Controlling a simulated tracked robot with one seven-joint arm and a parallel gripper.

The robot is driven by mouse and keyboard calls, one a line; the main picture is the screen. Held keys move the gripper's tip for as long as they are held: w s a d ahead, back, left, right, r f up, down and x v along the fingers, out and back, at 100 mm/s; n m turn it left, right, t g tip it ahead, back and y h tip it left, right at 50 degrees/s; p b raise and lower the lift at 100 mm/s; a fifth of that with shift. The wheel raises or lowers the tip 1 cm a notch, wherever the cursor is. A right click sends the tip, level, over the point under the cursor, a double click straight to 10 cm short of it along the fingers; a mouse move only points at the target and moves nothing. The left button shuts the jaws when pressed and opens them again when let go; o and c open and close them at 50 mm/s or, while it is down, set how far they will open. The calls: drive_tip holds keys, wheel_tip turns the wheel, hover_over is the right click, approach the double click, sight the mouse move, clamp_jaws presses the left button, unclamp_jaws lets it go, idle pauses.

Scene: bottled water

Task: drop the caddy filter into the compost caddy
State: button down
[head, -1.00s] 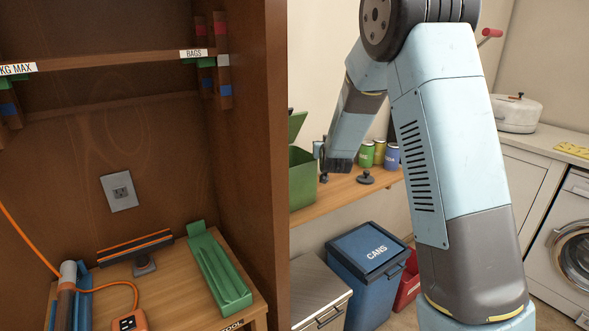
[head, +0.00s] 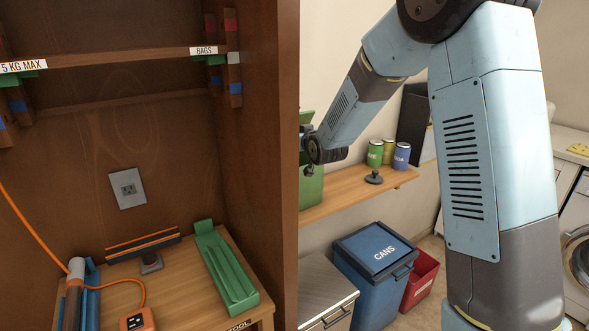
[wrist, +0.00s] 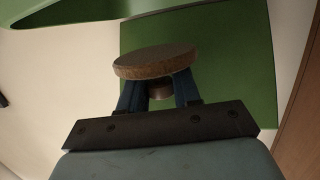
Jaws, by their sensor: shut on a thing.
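The green compost caddy (head: 312,188) stands at the left end of the wall shelf, partly hidden by the cabinet side and my arm. In the wrist view, a green panel (wrist: 235,60) fills the middle, and a curved green rim (wrist: 75,12) crosses the top left. My gripper (wrist: 160,90) is shut on the caddy filter (wrist: 155,61), a round brownish disc with a short stem between the blue fingers. The disc overlaps the green panel in that view; I cannot tell whether they touch. In the head view the fingers and filter are hidden at the arm's far end.
Several cans (head: 402,156) and a black knobbed piece (head: 373,178) stand on the wall shelf (head: 335,201) right of the caddy. Below are a blue CANS bin (head: 370,262) and a red bin (head: 420,280). The brown cabinet side (head: 262,130) blocks the left.

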drive_tip(key=shift+f, duration=2.05)
drive_tip(key=c, duration=0.7)
unclamp_jaws()
drive_tip(key=shift+s, duration=0.1)
drive_tip(key=v, duration=1.3)
drive_tip(key=shift+s+d, duration=0.15)
drive_tip(key=shift+s, duration=0.15)
